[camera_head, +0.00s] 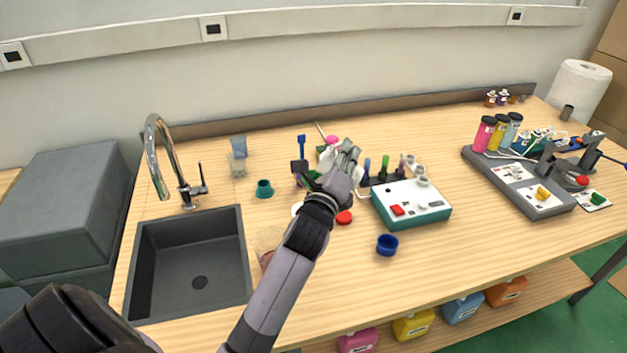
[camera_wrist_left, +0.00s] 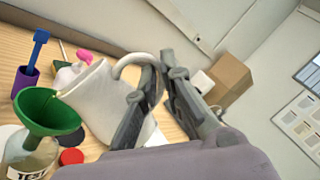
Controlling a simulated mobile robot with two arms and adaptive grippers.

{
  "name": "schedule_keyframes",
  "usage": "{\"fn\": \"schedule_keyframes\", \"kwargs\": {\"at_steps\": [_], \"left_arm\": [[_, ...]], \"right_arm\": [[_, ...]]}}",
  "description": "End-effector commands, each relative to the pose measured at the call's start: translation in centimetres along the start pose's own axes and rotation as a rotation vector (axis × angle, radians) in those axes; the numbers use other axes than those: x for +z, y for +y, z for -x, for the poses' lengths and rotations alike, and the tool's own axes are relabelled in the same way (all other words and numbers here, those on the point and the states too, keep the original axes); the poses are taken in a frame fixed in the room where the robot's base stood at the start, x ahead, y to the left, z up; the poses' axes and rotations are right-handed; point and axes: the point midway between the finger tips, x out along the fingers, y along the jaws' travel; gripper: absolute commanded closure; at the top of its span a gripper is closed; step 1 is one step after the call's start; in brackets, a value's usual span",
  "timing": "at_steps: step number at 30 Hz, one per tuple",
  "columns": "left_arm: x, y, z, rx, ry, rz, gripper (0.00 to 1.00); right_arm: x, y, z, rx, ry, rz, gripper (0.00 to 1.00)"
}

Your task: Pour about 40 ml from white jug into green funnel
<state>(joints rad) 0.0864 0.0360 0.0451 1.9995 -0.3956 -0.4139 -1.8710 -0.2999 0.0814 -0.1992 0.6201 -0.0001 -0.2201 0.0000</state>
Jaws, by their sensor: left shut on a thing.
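My left gripper (camera_wrist_left: 165,95) is shut on the handle of the white jug (camera_wrist_left: 100,105). In the left wrist view the jug is tilted, with its spout at the rim of the green funnel (camera_wrist_left: 48,112). The funnel sits in the neck of a clear glass bottle (camera_wrist_left: 30,160) with a label only partly readable. In the head view my left gripper (camera_head: 345,162) hides most of the jug (camera_head: 328,158), and only a bit of the green funnel (camera_head: 313,175) shows. I cannot tell how much liquid is in the bottle. My right gripper is not in view.
A sink (camera_head: 190,262) with a tap (camera_head: 160,160) is at the left. A teal-white device (camera_head: 425,203) and a blue cup (camera_head: 387,244) stand to the right of the jug. A red cap (camera_wrist_left: 71,157) and a purple holder (camera_wrist_left: 25,82) are close to the funnel. The front middle of the table is clear.

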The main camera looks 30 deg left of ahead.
Motion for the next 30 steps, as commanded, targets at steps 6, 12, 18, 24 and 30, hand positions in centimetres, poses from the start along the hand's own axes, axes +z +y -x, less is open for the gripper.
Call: {"fn": "schedule_keyframes", "kwargs": {"at_steps": [6, 12, 18, 24, 30], "left_arm": [[0.18, -0.17, -0.02, -0.002, -0.004, 0.009, 1.0], [0.31, -0.18, -0.03, -0.001, -0.005, 0.021, 1.0], [0.43, -0.2, -0.03, -0.001, -0.007, 0.034, 1.0], [0.56, -0.22, -0.03, 0.0, -0.008, 0.047, 1.0], [0.6, -0.2, -0.03, 0.001, -0.008, 0.051, 1.0]], "right_arm": [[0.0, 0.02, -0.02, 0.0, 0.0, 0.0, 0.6], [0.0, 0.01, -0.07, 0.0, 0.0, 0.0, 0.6], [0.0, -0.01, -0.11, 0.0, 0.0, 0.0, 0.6], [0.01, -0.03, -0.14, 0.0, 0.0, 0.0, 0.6], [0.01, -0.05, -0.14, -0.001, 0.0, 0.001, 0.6]]}}
